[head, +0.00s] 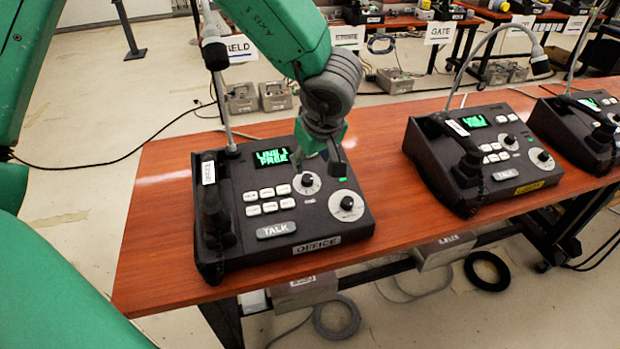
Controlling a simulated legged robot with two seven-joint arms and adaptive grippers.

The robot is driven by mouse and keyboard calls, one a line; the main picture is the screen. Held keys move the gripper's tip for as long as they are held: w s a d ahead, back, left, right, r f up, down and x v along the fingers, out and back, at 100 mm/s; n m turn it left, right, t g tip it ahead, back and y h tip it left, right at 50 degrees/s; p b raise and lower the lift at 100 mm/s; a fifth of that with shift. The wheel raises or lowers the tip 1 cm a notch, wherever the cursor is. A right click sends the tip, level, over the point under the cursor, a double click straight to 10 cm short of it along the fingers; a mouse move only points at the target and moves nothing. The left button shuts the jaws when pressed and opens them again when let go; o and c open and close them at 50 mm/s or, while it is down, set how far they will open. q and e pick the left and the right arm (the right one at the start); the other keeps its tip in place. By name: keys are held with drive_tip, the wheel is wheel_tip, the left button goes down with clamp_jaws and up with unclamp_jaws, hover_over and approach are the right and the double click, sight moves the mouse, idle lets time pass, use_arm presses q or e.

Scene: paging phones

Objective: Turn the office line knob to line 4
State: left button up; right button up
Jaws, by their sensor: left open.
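The office paging phone (290,222), a dark console labelled OFFICE, sits on the near wooden table. Its green display (270,157) seems to read LINE 1 FREE. It has a smaller upper knob (307,183) and a larger lower knob (347,205), each on a pale dial. I cannot read the dial marks to tell which is the line knob. My left gripper (320,163) is open, pointing down above the upper knob and just behind the lower one. It partly hides the console's back right part. I cannot tell if it touches anything. My right gripper is out of view.
The office phone's handset (211,205) and gooseneck microphone (220,90) stand on its left side. A second similar phone (480,160) is to the right, with another at the right edge. Bare tabletop (390,215) lies between the first two phones.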

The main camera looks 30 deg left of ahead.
sight(308, 178)
use_arm(q)
drive_tip(key=b+x, duration=0.1)
drive_tip(key=x, duration=0.8)
drive_tip(key=shift+w+r+b, duration=0.1)
drive_tip(key=shift+b, duration=0.3)
clamp_jaws()
